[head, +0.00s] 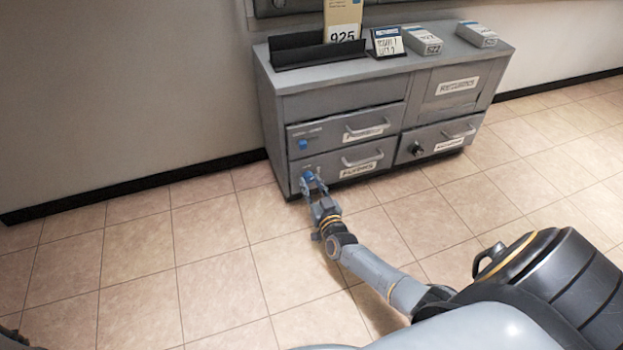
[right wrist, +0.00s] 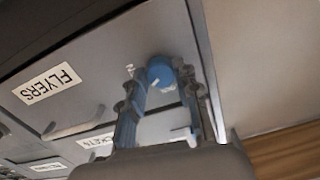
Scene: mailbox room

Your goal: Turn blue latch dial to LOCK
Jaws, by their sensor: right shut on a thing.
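The blue latch dial (head: 308,176) is on the left end of the lower left drawer of the grey cabinet. My right gripper (head: 314,186) reaches it from the front, fingers on either side and shut on it. In the right wrist view the dial (right wrist: 160,71) shows between the fingertips of my gripper (right wrist: 165,88), with a small pale mark on its face. The dial's lettering is too small to read. A second blue dial (head: 303,144) is on the drawer above. My left gripper is not in view.
The grey cabinet (head: 290,88) stands by the wall, with drawer handles (head: 362,160) and a black knob (head: 417,150) on its front. A black tray, sign and boxes (head: 478,33) are on top. The tiled floor in front is clear.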

